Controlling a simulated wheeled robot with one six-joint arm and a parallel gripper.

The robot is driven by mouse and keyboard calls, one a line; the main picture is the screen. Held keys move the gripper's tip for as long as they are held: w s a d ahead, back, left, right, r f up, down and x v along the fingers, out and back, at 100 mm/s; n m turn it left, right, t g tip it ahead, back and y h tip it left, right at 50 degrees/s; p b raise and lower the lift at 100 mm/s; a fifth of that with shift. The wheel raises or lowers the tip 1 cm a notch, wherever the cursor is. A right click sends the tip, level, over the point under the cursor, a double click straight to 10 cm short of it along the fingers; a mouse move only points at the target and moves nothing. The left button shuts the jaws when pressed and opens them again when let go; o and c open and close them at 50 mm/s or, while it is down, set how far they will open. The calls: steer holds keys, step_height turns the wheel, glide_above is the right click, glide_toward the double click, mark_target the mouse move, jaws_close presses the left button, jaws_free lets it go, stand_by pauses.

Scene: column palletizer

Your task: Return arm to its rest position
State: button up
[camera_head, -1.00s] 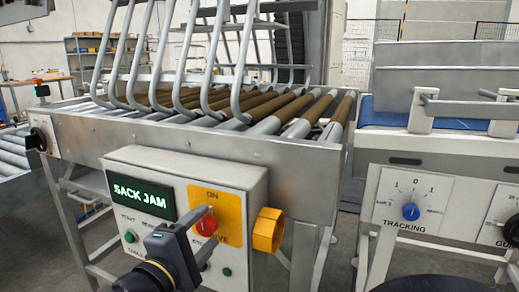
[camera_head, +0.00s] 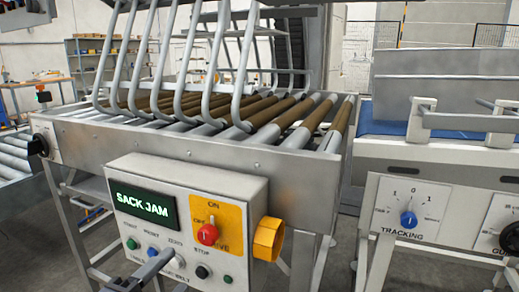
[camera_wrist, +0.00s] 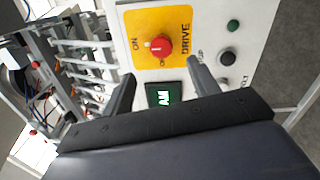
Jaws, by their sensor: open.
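My gripper (camera_head: 132,264) shows only at the bottom edge of the head view, low in front of the control box (camera_head: 258,190). In the wrist view its two fingers (camera_wrist: 160,72) are apart with nothing held between them. The red drive knob (camera_head: 207,235) sits on a yellow plate (camera_head: 232,212) marked ON and DRIVE. In the wrist view the red knob (camera_wrist: 160,46) lies beyond the fingertips, apart from them. The display (camera_head: 144,206) reads SACK JAM in green. Most of my arm is out of the head view.
A yellow block (camera_head: 268,238) sticks out from the box's right side. Green, blue and black buttons (camera_head: 202,271) line its lower part. The roller conveyor (camera_head: 225,145) with bent bars stands above. At right are a belt conveyor and a blue TRACKING knob (camera_head: 408,218).

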mark_target(204, 238)
steer(key=b+x, duration=0.2)
steer(key=x, duration=0.8)
steer(key=shift+w+d+f, duration=0.1)
steer(key=shift+w+d, duration=0.05)
steer(key=shift+r+n+p, duration=0.35)
steer(key=shift+n+p, duration=0.05)
steer(key=shift+p, duration=0.4)
steer(key=shift+n+p, duration=0.4)
steer(key=shift+p, duration=0.05)
steer(key=n+p, duration=0.5)
steer(key=n, duration=0.1)
steer(key=shift+r+p, duration=0.1)
steer(key=shift+p, duration=0.25)
steer(key=n+p, duration=0.1)
steer(key=n, duration=0.1)
steer(key=n+p, duration=0.2)
steer(key=n, duration=0.1)
steer(key=shift+a, duration=0.25)
steer(key=n+p, duration=0.1)
steer(key=n, duration=0.1)
steer(key=n+p, duration=0.1)
steer(key=n, duration=0.2)
steer(key=shift+a+f, duration=0.1)
steer(key=shift+f, duration=0.1)
